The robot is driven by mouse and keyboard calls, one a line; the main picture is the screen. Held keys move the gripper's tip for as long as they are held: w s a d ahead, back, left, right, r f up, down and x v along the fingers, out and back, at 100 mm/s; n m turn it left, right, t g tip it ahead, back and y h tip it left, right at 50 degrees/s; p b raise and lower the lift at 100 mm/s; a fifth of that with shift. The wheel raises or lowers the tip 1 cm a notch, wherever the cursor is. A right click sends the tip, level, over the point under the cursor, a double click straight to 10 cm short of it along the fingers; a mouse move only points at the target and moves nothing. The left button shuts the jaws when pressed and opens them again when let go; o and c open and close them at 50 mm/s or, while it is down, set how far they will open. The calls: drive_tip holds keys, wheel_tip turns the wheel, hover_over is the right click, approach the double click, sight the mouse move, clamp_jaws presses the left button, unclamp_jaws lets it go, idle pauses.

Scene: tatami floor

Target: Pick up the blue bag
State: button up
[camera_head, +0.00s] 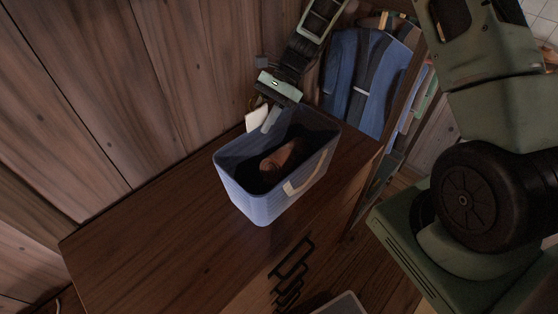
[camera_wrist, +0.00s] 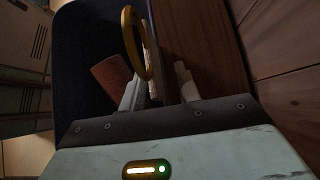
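The blue bag (camera_head: 262,205) stands upright on the brown wooden cabinet top, open at the top, with a tan handle (camera_head: 305,172) on its near side. A brown object (camera_head: 284,158) lies inside its dark interior. My gripper (camera_head: 262,120) reaches down at the bag's back-left rim, one finger inside the bag and the other outside. In the wrist view, the two fingers (camera_wrist: 160,90) are apart, with the bag's pale rim between them and a visible gap to the right finger. A yellow handle loop (camera_wrist: 140,42) rises just beyond them.
The wooden cabinet top (camera_head: 140,240) is clear to the left of the bag. A plank wall (camera_head: 120,90) stands close behind. Blue clothes (camera_head: 362,75) hang at the back right. Part of a pale container (camera_head: 340,305) shows at the bottom edge.

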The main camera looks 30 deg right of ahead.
drive_tip(key=shift+a+f, duration=0.15)
drive_tip(key=shift+f, duration=0.05)
clamp_jaws()
drive_tip(key=shift+r, duration=0.1)
idle(1.2)
